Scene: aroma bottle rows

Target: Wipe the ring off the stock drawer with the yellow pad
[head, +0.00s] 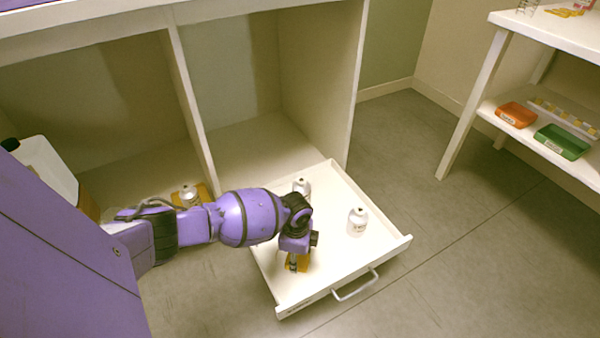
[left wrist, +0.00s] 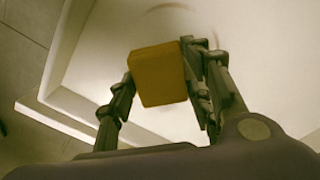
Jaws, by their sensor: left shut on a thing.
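The stock drawer (head: 345,255) is pulled out, with a white floor and a grey handle. My left gripper (head: 297,262) reaches down into its near left part. It is shut on the yellow pad (left wrist: 158,76), which shows between the fingers in the left wrist view. In the head view only bits of the pad show beside the fingers. A faint curved ring mark (left wrist: 178,7) shows on the drawer floor just beyond the pad, partly hidden by pad and fingers. I cannot tell whether the pad touches the floor. My right gripper is not in view.
Two white bottles stand in the drawer, one at the back (head: 302,187) and one to the right (head: 357,222). Another bottle (head: 188,196) is left of the drawer, behind my arm. At right, a shelf holds an orange tray (head: 516,115) and a green tray (head: 562,142).

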